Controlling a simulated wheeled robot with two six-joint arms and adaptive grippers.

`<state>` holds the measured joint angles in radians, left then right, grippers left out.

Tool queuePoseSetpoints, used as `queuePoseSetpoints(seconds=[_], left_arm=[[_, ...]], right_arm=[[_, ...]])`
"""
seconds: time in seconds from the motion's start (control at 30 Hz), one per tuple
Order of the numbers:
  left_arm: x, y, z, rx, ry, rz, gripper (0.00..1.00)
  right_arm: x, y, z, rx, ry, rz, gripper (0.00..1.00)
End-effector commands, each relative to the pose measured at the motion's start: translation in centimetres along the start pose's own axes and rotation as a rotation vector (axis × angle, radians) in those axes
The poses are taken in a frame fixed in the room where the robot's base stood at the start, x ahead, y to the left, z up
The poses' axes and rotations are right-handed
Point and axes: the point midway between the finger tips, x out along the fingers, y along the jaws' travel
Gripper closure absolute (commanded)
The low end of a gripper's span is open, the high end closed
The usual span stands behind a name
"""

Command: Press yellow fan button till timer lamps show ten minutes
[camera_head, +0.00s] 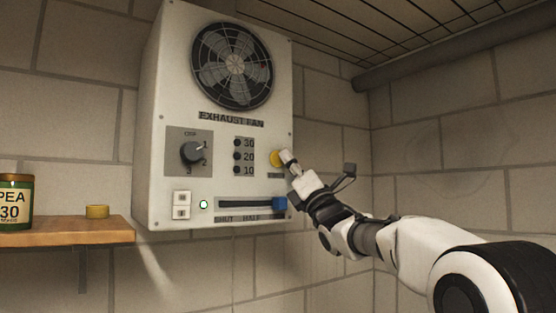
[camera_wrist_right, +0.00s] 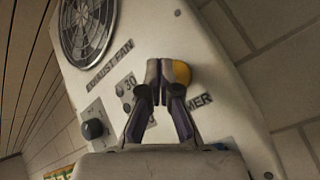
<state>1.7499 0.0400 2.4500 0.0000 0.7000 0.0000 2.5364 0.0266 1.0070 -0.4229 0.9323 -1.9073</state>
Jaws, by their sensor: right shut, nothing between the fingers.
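The exhaust fan panel (camera_head: 222,198) is a white box on the wall. Its yellow button (camera_head: 276,158) is at the right edge of the face, and it also shows in the right wrist view (camera_wrist_right: 182,73). The timer lamps (camera_head: 237,156) beside 30, 20 and 10 all look dark. My right gripper (camera_head: 286,157) is shut and empty, its tips at the yellow button, partly covering it. In the wrist view the fingertips (camera_wrist_right: 161,70) overlap the button's left side; I cannot tell if they touch it. My left gripper is not in view.
A wooden shelf (camera_head: 70,234) at left holds a green can (camera_head: 16,202) and a small yellow pot (camera_head: 97,211).

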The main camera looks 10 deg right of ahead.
Motion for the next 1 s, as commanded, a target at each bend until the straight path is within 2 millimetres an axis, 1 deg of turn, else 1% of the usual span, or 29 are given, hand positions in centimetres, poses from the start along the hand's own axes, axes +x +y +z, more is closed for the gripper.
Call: queuePoseSetpoints(seconds=[0.17, 0.4, 1.0], left_arm=[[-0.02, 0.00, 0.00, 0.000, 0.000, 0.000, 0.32], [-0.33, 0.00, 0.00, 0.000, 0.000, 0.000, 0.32], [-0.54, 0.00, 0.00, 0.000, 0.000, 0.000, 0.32]], right_arm=[[0.03, -0.01, -0.01, 0.000, 0.000, 0.000, 1.00], [0.60, -0.31, -0.36, 0.000, 0.000, 0.001, 1.00], [0.83, -0.53, -0.55, 0.000, 0.000, 0.000, 1.00]])
